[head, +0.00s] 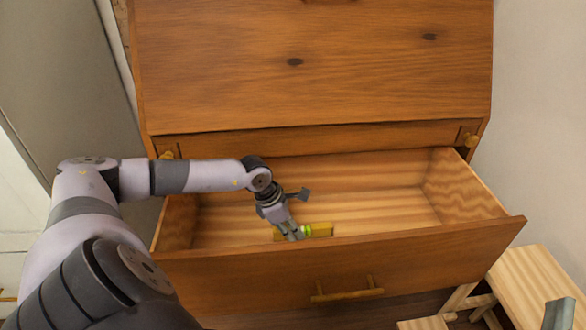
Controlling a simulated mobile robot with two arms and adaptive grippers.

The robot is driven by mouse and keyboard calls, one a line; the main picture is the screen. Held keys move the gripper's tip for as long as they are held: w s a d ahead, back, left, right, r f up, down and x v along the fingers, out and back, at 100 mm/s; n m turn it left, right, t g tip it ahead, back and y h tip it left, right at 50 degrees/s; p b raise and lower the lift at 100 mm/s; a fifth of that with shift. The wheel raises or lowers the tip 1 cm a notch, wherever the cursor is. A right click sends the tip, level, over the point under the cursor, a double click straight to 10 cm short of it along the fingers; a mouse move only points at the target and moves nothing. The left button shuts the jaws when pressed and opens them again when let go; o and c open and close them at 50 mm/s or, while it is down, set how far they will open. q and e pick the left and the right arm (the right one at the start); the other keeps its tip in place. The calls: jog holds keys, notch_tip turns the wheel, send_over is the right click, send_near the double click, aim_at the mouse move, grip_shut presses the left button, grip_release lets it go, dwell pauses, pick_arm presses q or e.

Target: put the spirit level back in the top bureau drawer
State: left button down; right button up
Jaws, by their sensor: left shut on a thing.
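The top bureau drawer (330,262) is pulled open in the head view, with its pale wooden inside showing. The spirit level (320,230), a short yellow bar with a bright green vial, is inside the drawer near its front panel. My left gripper (294,234) reaches down into the drawer and is shut on the spirit level. The fingers cover part of the level. The front panel may hide its lower edge, so I cannot tell whether it touches the drawer floor.
The bureau's sloping front (320,70) is closed above the drawer. The rest of the drawer looks empty, with free room right of and behind the level. A light wooden stool or step (540,290) stands at the lower right. Walls flank the bureau.

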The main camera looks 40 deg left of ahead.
pick_arm(q)
jog(key=shift+f, duration=0.65)
pick_arm(e)
jog(key=shift+s+r+t, duration=0.25)
jog(key=shift+r+t, duration=0.1)
jog(key=shift+r, duration=0.2)
jog(key=shift+s+r+t, duration=0.2)
jog(key=shift+r+t, duration=0.15)
jog(key=shift+r, duration=0.15)
jog(key=shift+s+r, duration=0.1)
pick_arm(q)
jog(key=c, duration=1.5)
grip_release()
jog(key=shift+r, duration=0.15)
jog(key=p+v, duration=0.2)
jog(key=v, duration=0.4)
jog(key=shift+s+a+r, duration=0.1)
jog(key=shift+a+r, duration=0.05)
jog(key=shift+r, duration=0.2)
jog(key=shift+s+r, duration=0.1)
jog(key=shift+r, duration=0.1)
pick_arm(e)
notch_tip(320, 180, down, 10)
jog(key=w+g+h, duration=0.1)
jog(key=g+h, duration=0.1)
jog(key=g, duration=0.4)
jog(key=shift+w+d, duration=0.4)
jog(key=shift+d, duration=0.05)
